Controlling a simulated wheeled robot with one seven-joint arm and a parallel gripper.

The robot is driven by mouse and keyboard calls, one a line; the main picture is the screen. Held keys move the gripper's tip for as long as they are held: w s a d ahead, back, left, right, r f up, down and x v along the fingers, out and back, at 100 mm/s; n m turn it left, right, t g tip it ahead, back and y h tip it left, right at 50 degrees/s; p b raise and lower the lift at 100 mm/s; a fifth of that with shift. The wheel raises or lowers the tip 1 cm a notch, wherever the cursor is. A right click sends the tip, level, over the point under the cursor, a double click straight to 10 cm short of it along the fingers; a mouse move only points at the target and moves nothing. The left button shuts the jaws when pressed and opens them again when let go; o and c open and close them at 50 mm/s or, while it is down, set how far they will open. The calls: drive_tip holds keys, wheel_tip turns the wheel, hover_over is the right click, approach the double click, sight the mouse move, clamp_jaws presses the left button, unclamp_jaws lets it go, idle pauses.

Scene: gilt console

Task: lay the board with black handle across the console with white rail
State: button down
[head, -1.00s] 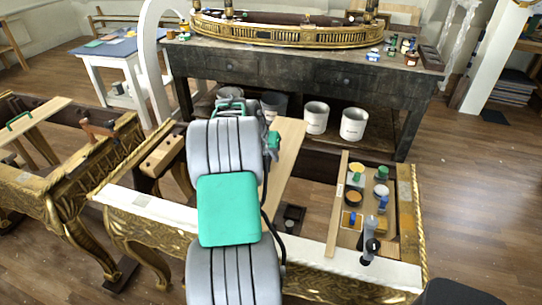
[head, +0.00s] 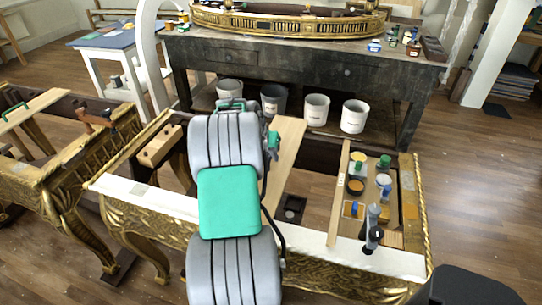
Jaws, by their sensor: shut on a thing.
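The console with white rail (head: 312,241) stands in front of me, gilt and carved, with an open middle behind its white front rail. A pale wooden board (head: 287,150) shows just right of my arm, pointing away from me over the open middle. Its handle is hidden, so I cannot see its colour. My gripper (head: 232,106) is mostly hidden behind my grey and green arm links, shut on this board. The board's near end is by the white rail; I cannot tell whether it touches.
A wooden tray (head: 340,200) with paint pots and bottles fills the console's right end. Another gilt console (head: 80,160) at left carries a board with green handle (head: 40,107). A dark workbench (head: 300,72) with buckets stands behind.

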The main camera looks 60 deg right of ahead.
drive_tip(key=shift+f, duration=0.15)
drive_tip(key=c, duration=0.5)
unclamp_jaws()
drive_tip(key=shift+f, duration=0.15)
drive_tip(key=shift+a, duration=0.1)
drive_tip(key=shift+f, duration=0.1)
idle(0.5)
drive_tip(key=shift+r+p, duration=2.7)
drive_tip(key=shift+r, duration=2.05)
